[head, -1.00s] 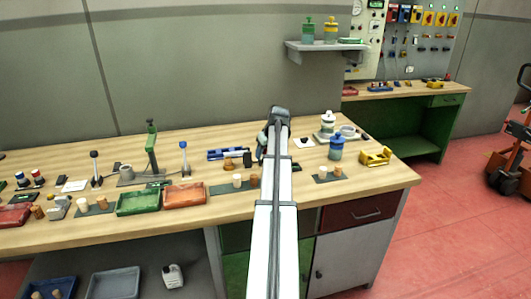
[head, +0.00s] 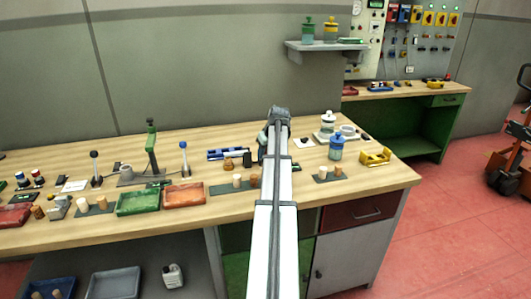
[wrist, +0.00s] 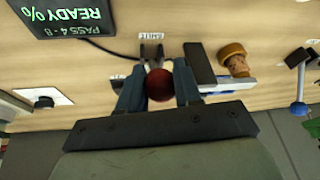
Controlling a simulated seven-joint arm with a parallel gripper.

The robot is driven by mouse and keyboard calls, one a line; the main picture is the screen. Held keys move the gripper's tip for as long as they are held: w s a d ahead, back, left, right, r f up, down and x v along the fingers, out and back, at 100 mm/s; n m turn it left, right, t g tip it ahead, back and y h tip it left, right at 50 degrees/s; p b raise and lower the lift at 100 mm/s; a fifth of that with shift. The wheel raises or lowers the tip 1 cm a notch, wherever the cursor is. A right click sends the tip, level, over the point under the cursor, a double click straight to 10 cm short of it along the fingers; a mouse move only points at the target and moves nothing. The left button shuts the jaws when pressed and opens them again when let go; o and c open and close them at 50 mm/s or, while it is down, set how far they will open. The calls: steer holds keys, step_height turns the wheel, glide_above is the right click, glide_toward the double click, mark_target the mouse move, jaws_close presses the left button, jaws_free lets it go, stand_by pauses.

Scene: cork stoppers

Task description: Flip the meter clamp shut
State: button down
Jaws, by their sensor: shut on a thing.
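In the wrist view my gripper (wrist: 160,97) has its two blue-grey fingers on either side of a dark red ball knob (wrist: 160,85) and is shut on it. The knob appears to be the handle of the meter clamp; the rest of the clamp is mostly hidden behind it and the fingers. Two dark prongs (wrist: 152,51) show just beyond the knob, and small printed labels lie beside it. A dark display (wrist: 72,14) reads READY and PASS, upside down, at the top left. In the head view my arm hides the clamp and fingertips.
A cork stopper (wrist: 236,62) stands by a dark block, right of my gripper in the wrist view. A blue-knobbed lever (wrist: 299,107) is farther right. In the head view, a blue-lidded jar (head: 336,148) and yellow holder (head: 376,157) stand to the right, and trays (head: 184,194) to the left.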

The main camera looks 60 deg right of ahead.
steer(key=shift+s+a+f, duration=0.4)
steer(key=shift+f, duration=0.05)
steer(key=c, duration=0.8)
jaws_free()
steer(key=shift+r, duration=0.1)
steer(key=v, duration=1.3)
steer(key=shift+s+r, duration=0.15)
steer(key=shift+r, duration=0.2)
